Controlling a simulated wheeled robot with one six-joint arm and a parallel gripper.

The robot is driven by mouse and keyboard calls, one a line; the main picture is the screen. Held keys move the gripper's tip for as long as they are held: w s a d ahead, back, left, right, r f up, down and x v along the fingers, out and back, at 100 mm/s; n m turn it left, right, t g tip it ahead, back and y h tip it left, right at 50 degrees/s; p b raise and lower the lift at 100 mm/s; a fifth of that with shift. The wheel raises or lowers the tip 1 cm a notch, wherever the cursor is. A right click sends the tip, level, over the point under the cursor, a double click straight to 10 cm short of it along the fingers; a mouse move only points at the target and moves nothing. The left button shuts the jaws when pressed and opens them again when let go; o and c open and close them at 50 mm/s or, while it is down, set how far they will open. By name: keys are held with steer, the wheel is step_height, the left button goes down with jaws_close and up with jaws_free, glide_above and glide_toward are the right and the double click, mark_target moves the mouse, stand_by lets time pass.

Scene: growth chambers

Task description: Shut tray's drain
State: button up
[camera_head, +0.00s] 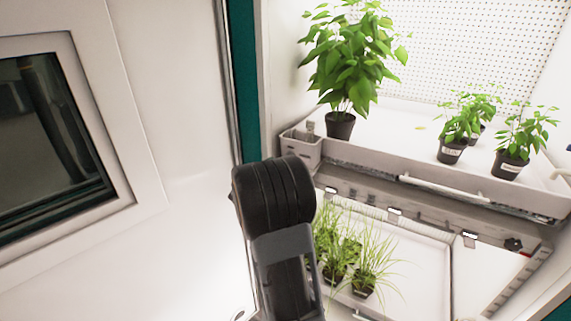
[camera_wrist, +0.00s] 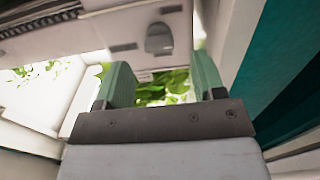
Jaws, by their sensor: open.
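An upper white tray (camera_head: 386,160) holds potted plants, and a lower white tray (camera_head: 425,262) holds grassy plants. A small dark knob (camera_head: 513,243) sits on the rail below the upper tray at right; I cannot tell if it is the drain's handle.
The open chamber door (camera_head: 170,110) with its dark window stands at left. A tall leafy plant (camera_head: 352,55) and small pots stand on the upper tray. In the wrist view a teal frame (camera_wrist: 285,65) is close at right.

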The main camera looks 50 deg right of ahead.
steer(key=b+v, duration=0.1)
steer(key=v, duration=0.7)
steer(key=shift+a, duration=0.3)
